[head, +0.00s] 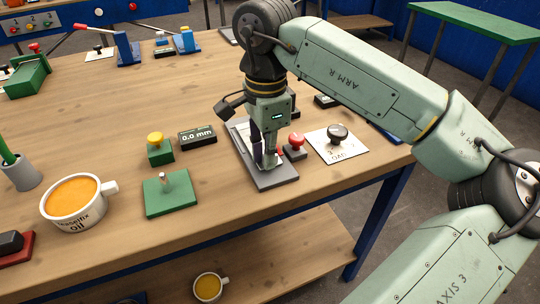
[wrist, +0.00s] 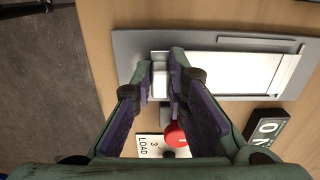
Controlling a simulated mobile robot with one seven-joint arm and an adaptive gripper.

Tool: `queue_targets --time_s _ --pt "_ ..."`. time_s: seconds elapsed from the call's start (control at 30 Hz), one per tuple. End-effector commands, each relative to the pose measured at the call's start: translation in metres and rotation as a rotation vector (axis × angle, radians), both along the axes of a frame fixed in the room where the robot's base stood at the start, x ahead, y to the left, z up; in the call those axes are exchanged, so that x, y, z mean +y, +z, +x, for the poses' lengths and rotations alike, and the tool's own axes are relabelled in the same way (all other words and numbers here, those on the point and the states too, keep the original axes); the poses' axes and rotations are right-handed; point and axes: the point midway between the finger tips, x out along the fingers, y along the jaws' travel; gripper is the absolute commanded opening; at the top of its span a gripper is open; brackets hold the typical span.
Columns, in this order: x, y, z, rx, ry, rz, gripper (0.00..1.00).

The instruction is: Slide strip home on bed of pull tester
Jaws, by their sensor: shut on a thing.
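The pull tester's grey bed (head: 276,180) lies flat near the table's right front part; it also shows in the wrist view (wrist: 128,50). A flat white strip (wrist: 225,70) lies along it. My gripper (head: 264,160) points down over the bed's near end. In the wrist view my gripper (wrist: 163,78) is shut on a white block-like end of the strip, with a purple-padded finger on each side. The fingers hide part of this end. A thin raised edge (wrist: 258,41) runs along the bed at upper right. I cannot tell whether the strip touches it.
A red button (head: 296,142) and a white load card with a black knob (head: 337,134) are close right of the bed. A "0.0 mm" display (head: 197,138), yellow button (head: 155,141), green block with a metal pin (head: 170,194) and oil cup (head: 76,204) are left.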

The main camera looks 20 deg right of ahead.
Motion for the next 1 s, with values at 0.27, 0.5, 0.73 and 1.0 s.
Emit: queue_targets --time_s 0.27,0.5,0.73,1.0 --pt "0.0001 0.0001 0.0034 0.0 0.0 0.0 0.0" --pt "0.0001 0.0001 0.0033 0.0 0.0 0.0 0.0" --pt "0.0002 -0.001 0.0054 0.0 0.0 0.0 0.0" --pt "0.0003 -0.0023 0.0091 0.0 0.0 0.0 0.0"
